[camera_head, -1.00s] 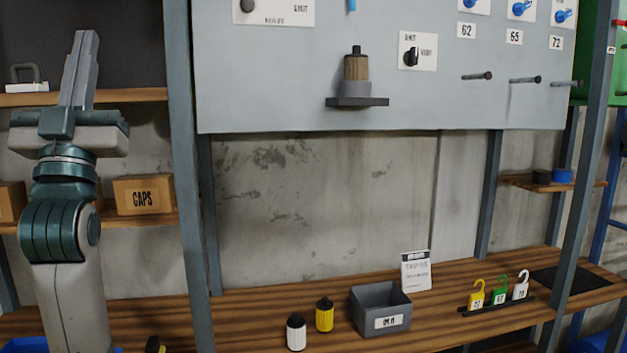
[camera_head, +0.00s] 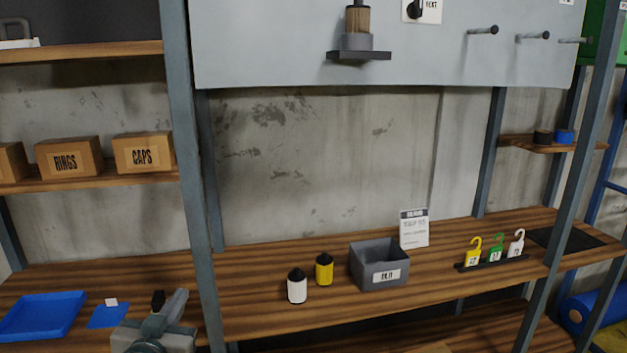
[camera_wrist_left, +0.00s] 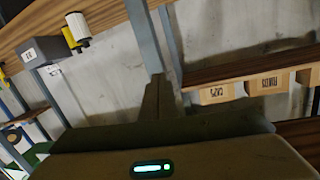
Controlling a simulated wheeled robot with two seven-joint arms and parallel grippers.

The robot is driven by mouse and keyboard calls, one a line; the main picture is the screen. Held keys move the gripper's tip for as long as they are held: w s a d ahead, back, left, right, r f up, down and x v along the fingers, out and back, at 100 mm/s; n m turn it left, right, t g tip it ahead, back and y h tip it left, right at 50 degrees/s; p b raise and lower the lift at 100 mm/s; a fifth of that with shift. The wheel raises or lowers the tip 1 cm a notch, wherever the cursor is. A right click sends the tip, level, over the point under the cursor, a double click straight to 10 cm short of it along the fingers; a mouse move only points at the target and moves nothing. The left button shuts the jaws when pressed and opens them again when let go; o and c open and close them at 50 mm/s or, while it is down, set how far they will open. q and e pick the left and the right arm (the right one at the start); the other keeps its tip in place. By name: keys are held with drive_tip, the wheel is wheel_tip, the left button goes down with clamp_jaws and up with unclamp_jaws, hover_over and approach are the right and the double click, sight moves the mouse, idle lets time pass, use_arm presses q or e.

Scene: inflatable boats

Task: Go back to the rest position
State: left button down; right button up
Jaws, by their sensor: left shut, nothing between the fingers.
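My left gripper (camera_head: 176,302) is low at the bottom left of the head view, in front of the left part of the workbench. Its fingers are shut and empty, pointing up and to the right. In the left wrist view the closed fingers (camera_wrist_left: 159,97) stand up at the middle, with nothing between them. That view is tilted, and the bench lies across its top left. My right gripper is not in view.
A blue tray (camera_head: 42,314) and a black-topped item (camera_head: 158,299) are near my left gripper. A grey post (camera_head: 181,130) rises right of it. White (camera_head: 297,287) and yellow (camera_head: 324,270) bottles and a grey bin (camera_head: 378,265) stand on the bench.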

use_arm(q)
drive_tip(key=s+d+f+g, duration=0.1)
drive_tip(key=s+f+g, duration=0.2)
drive_tip(key=s+f, duration=0.65)
drive_tip(key=s+d+f+g, duration=0.1)
drive_tip(key=s+f+g, duration=0.4)
drive_tip(key=f, duration=0.8)
drive_tip(key=s+d+f+g, duration=0.15)
drive_tip(key=s+f, duration=0.25)
drive_tip(key=s, duration=0.4)
drive_tip(key=s+f+m+g+h, duration=0.1)
drive_tip(key=s+f+g, duration=0.15)
drive_tip(key=s, duration=0.45)
drive_tip(key=s+d+f+g, duration=0.1)
drive_tip(key=s+f, duration=0.3)
drive_tip(key=s, duration=0.4)
wheel_tip(320, 180, down, 29)
drive_tip(key=s+g+b, duration=0.1)
drive_tip(key=s+a+f+g+b, duration=0.1)
drive_tip(key=s+a+f, duration=0.2)
drive_tip(key=s+f, duration=1.5)
drive_tip(key=shift+f+g, duration=0.3)
drive_tip(key=shift+f, duration=0.4)
drive_tip(key=shift+s+a, duration=0.1)
